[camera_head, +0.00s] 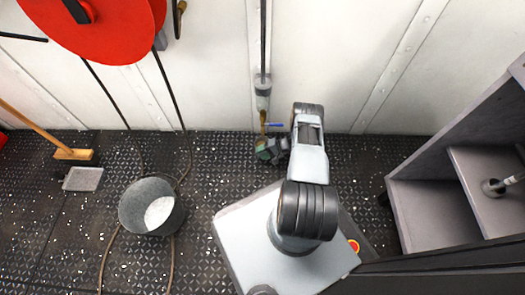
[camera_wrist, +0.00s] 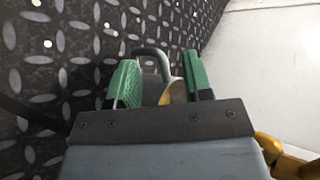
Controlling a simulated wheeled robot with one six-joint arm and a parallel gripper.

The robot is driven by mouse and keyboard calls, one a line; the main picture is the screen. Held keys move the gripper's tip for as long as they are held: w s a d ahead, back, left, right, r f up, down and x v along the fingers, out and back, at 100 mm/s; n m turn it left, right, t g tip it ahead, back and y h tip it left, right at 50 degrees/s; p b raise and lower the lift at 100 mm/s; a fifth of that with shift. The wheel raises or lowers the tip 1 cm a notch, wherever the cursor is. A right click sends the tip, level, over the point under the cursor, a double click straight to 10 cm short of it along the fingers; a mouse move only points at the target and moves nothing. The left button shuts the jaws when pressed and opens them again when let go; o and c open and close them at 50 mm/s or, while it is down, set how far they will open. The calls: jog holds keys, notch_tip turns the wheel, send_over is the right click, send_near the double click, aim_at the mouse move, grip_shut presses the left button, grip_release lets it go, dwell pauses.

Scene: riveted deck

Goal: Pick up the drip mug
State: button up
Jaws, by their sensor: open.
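My gripper (camera_wrist: 160,62) has two green fingers, which stand apart in the wrist view. Between them is a grey, curved-handled thing with a yellowish-brown part, which looks like the drip mug (camera_wrist: 152,88). It is partly hidden by the fingers and the gripper's dark front plate, and I cannot tell whether a finger touches it. In the head view my gripper (camera_head: 264,150) is low by the wall, beneath a brass tap (camera_head: 263,119) with a blue lever. The mug cannot be made out clearly there.
A pipe (camera_head: 263,45) runs down the white wall above the tap. Brass also shows close at the lower right of the wrist view (camera_wrist: 285,158). A bucket (camera_head: 150,207), dustpan (camera_head: 83,179) and broom (camera_head: 72,154) are at left. A grey shelf unit (camera_head: 430,210) stands at right.

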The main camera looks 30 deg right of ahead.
jog(key=shift+w+a+f, duration=0.3)
jog(key=shift+a+f, duration=0.1)
jog(key=shift+a, duration=0.15)
grip_shut()
jog(key=shift+s, duration=0.1)
dwell(1.0)
